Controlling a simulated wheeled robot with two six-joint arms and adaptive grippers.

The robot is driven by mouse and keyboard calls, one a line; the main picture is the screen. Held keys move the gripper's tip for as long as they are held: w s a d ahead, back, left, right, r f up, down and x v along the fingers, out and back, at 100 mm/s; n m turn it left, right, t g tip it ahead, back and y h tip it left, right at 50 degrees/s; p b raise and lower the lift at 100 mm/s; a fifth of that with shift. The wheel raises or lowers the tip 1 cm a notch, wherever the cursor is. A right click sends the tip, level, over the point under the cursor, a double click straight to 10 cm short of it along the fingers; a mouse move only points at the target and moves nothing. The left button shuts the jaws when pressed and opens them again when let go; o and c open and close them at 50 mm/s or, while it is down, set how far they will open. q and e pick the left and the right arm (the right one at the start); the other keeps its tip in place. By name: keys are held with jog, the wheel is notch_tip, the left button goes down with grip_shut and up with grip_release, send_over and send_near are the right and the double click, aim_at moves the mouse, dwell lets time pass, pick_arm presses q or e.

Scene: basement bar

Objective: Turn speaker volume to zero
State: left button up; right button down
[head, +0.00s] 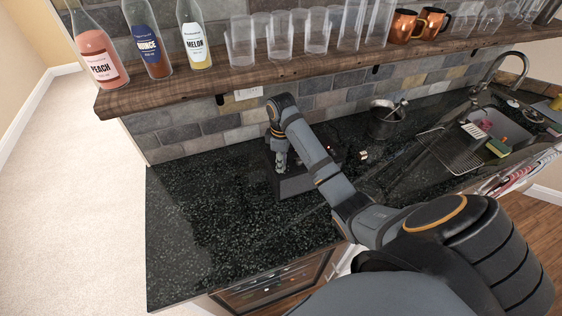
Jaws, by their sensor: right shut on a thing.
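The speaker (296,184) is a dark box on the black speckled counter, below the wooden shelf and near the tiled wall. My right arm reaches over the counter from the lower right, and my right gripper (281,160) points down at the speaker's left part. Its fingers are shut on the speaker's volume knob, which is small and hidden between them. The arm covers part of the speaker's back and right side. My left gripper is not in view.
The wooden shelf (210,82) above holds bottles, clear glasses and copper mugs. The counter (200,220) left of the speaker is clear.

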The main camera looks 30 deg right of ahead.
jog(key=n, duration=0.6)
jog(key=shift+d+r+n, duration=0.15)
jog(key=shift+n, duration=0.15)
dwell(0.5)
jog(key=c, duration=1.1)
grip_release()
jog(key=shift+s, duration=0.1)
jog(key=shift+c, duration=0.2)
